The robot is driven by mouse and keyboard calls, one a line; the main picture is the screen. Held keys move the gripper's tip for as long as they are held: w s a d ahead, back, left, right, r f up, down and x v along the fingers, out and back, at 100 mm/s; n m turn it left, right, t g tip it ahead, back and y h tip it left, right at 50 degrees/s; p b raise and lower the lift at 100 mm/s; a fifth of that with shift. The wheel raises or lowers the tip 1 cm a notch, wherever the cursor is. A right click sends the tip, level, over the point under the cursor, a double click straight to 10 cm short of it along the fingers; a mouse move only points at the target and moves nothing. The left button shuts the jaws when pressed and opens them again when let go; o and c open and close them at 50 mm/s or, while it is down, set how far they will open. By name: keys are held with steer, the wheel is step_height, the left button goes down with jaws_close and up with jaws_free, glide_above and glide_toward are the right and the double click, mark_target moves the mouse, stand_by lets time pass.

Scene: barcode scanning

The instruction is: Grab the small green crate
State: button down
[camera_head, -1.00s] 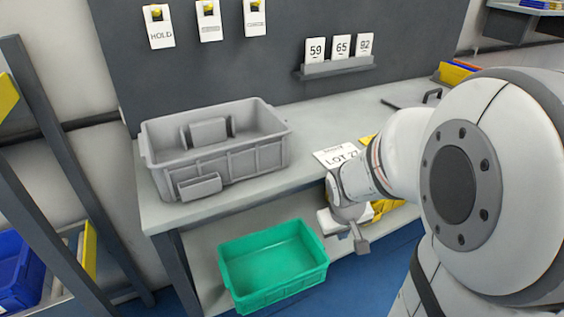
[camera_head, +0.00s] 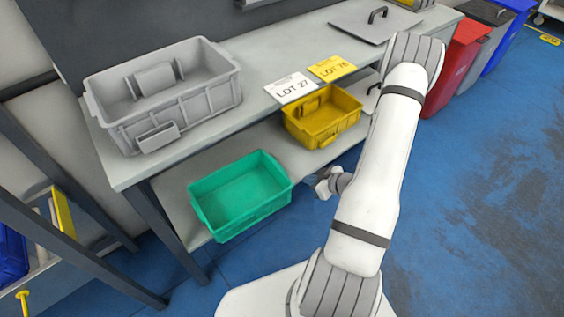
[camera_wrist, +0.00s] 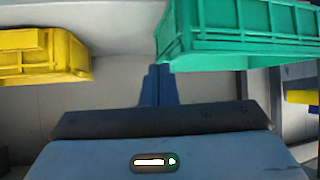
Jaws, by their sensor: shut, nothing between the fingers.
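The small green crate (camera_head: 241,212) sits on the lower shelf of the workbench, empty and upright. In the wrist view the green crate (camera_wrist: 240,40) fills the upper right, just beyond my fingertips. My gripper (camera_head: 322,186) is to the right of the crate in the head view, apart from it by a small gap and partly hidden behind my own arm. In the wrist view my gripper's blue fingers (camera_wrist: 158,82) are together with nothing between them, near the crate's lower left corner. Whether they touch the crate cannot be told.
A yellow crate (camera_head: 322,118) is on the lower shelf right of the green one, also in the wrist view (camera_wrist: 42,58). A large grey tote (camera_head: 187,112) stands on the bench top above. Blue floor (camera_head: 480,190) is open at right.

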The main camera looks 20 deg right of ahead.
mark_target(276, 165)
steer(key=w+a, duration=0.2)
steer(key=w, duration=0.1)
steer(key=w+a+b, duration=0.1)
steer(key=w+a, duration=0.1)
steer(key=w, duration=0.2)
steer(key=w+a, duration=0.2)
steer(key=w, duration=0.1)
steer(key=shift+w, duration=0.15)
steer(key=shift+f+b, duration=0.5)
steer(key=shift+f, duration=0.35)
